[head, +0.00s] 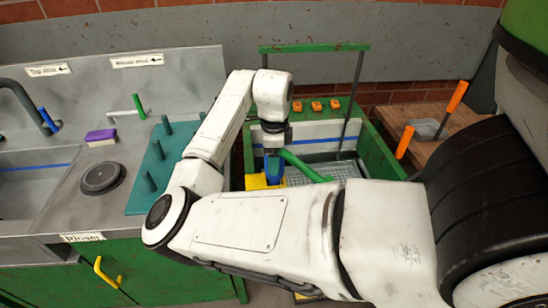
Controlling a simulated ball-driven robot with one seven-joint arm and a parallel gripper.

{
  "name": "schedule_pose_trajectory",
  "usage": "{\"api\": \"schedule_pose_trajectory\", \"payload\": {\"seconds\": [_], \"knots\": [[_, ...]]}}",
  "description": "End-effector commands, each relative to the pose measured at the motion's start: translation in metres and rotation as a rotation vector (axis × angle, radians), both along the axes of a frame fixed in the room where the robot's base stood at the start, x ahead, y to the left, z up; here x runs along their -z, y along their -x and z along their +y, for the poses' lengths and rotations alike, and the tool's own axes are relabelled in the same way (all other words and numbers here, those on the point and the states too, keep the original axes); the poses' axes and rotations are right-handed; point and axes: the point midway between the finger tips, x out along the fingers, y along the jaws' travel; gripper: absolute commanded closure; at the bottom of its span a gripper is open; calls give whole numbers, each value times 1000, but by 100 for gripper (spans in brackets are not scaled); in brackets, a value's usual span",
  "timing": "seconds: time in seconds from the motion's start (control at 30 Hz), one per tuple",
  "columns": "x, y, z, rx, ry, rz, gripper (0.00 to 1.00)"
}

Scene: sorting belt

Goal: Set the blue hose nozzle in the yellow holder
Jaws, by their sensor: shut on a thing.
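My gripper (274,150) points down at the end of my arm, over the left side of the green-framed basin. It is shut on the blue hose nozzle (274,170), which hangs roughly upright beneath it. The yellow holder (256,182) is at the basin's left edge, right by the nozzle's lower end. My forearm hides the lower part of this area, so I cannot tell whether the nozzle is inside the holder or only beside it. A green hose (306,167) runs from near the nozzle down to the right.
A teal rack with pegs (140,203), a dark round disc (101,178) and a purple sponge (101,136) are on the steel counter at left. A green rail (313,48) spans above the basin. A wooden table (436,116) stands at right.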

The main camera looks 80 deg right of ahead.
Motion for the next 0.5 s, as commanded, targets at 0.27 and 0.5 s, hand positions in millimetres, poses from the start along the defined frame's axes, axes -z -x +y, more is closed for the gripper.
{"api": "schedule_pose_trajectory", "payload": {"seconds": [0.27,0.5], "knots": [[4,0,0,0,0,1,63],[13,0,0,0,0,0,63]]}}
